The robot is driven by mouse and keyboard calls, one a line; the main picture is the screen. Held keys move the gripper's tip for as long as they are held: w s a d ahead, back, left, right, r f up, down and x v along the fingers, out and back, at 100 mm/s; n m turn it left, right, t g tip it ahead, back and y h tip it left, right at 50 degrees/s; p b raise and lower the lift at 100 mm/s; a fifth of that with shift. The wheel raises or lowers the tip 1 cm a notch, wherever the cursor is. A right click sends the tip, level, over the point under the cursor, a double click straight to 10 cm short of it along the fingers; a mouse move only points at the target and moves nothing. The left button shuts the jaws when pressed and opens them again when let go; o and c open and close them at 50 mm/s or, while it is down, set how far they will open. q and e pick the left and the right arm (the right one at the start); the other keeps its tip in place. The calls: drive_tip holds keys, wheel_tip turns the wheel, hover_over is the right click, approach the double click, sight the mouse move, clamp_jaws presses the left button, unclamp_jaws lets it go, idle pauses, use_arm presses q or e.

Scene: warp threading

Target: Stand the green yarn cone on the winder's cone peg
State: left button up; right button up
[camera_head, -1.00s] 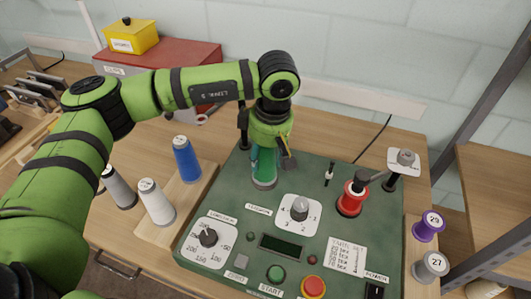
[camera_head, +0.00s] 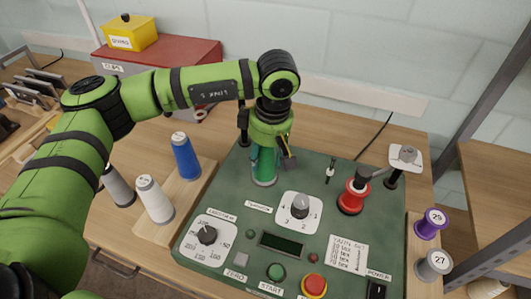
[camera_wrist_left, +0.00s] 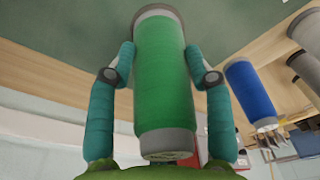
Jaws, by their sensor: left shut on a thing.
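The green yarn cone (camera_head: 264,168) stands upright at the back left of the winder's dark green top (camera_head: 230,200), its grey base at or very near the surface. In the left wrist view the green yarn cone (camera_wrist_left: 165,75) fills the middle, between the two teal fingers. My left gripper (camera_head: 266,158) is shut on it from above; the gripper also shows in the left wrist view (camera_wrist_left: 162,78). The cone peg is hidden, so I cannot tell whether the cone is around it. My right gripper is in neither view.
A blue cone (camera_head: 186,157), a white cone (camera_head: 154,199) and a grey cone (camera_head: 118,186) stand left of the winder. A red spool (camera_head: 354,196) and a dial (camera_head: 300,206) are on the winder. Purple (camera_head: 431,223) and grey (camera_head: 433,264) spools stand at the right.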

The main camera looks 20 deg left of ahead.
use_arm(q)
drive_tip(key=shift+f, duration=0.1)
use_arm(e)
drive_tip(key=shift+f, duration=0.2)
use_arm(q)
drive_tip(key=o, duration=1.3)
drive_tip(key=shift+c, duration=0.2)
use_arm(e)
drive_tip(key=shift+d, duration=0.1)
use_arm(q)
drive_tip(key=r, duration=0.4)
drive_tip(key=d+r, duration=0.1)
drive_tip(key=r, duration=0.7)
drive_tip(key=shift+s+d+r, duration=0.1)
drive_tip(key=shift+s+d, duration=0.1)
drive_tip(key=shift+s, duration=0.1)
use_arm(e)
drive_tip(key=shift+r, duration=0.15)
